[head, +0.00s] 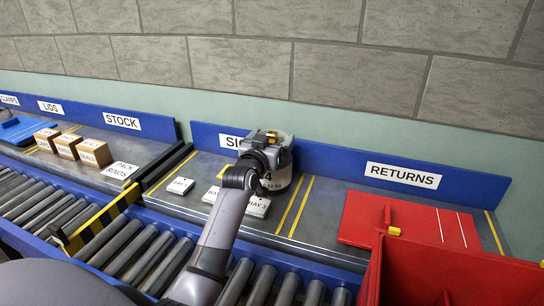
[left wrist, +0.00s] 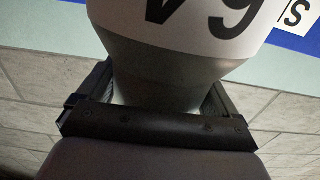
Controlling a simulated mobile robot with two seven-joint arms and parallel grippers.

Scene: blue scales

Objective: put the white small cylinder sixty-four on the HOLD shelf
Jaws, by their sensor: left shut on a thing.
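My left gripper (left wrist: 155,120) is shut on that neck. The cylinder is over or on the shelf whose sign starts "SI"; I cannot tell whether its base touches. No sign reading HOLD is readable. My right gripper is not in view.
The RETURNS sign (head: 403,176) stands right, behind a red board (head: 372,218) and red bin (head: 450,275). Brown boxes (head: 95,152) sit by STOCK (head: 121,122). A roller conveyor (head: 125,250) runs in front.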

